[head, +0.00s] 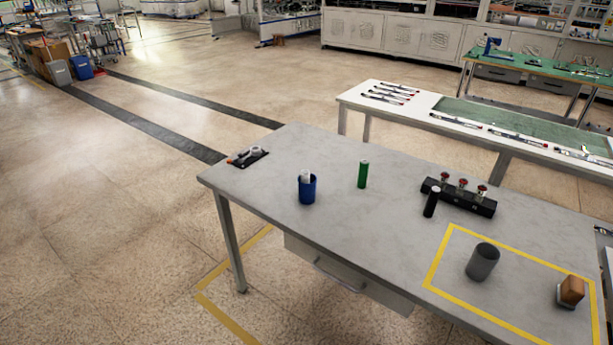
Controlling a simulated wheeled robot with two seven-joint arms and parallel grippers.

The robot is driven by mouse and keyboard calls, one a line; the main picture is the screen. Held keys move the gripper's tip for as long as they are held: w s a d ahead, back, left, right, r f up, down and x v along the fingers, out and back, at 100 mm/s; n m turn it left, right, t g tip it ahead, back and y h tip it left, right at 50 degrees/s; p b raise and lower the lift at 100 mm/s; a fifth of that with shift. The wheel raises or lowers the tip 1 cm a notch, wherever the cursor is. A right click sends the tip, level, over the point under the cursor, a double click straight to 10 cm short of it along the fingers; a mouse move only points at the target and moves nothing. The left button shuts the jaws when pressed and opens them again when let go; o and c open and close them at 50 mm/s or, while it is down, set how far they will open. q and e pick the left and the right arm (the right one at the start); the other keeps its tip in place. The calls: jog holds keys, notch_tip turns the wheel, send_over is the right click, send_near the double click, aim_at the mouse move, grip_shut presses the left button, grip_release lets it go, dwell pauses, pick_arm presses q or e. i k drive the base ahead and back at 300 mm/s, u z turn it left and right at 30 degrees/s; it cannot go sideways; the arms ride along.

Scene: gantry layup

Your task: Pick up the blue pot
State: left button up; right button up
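The blue pot (307,191) stands upright on the grey table (265,205), left of the table's middle and near its front edge. Something white sticks up out of its top. Neither of my grippers shows in the head view, and nothing touches the pot.
A green cylinder (363,174) stands right of the pot. A black cylinder (431,202) stands by a black rack (470,202) with red-topped pieces. A grey cup (482,262) and a brown block (571,291) sit within yellow tape. A small black tray (247,158) lies at the left corner.

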aim_at(308, 193)
jog(key=u, duration=0.95)
jog(key=k, duration=1.2)
jog(key=u, duration=1.1)
jog(key=i, duration=0.8)
jog(key=z, duration=0.45)
jog(key=i, duration=1.95)
jog(key=z, duration=1.75)
jog(key=i, duration=1)
jog(key=z, duration=1)
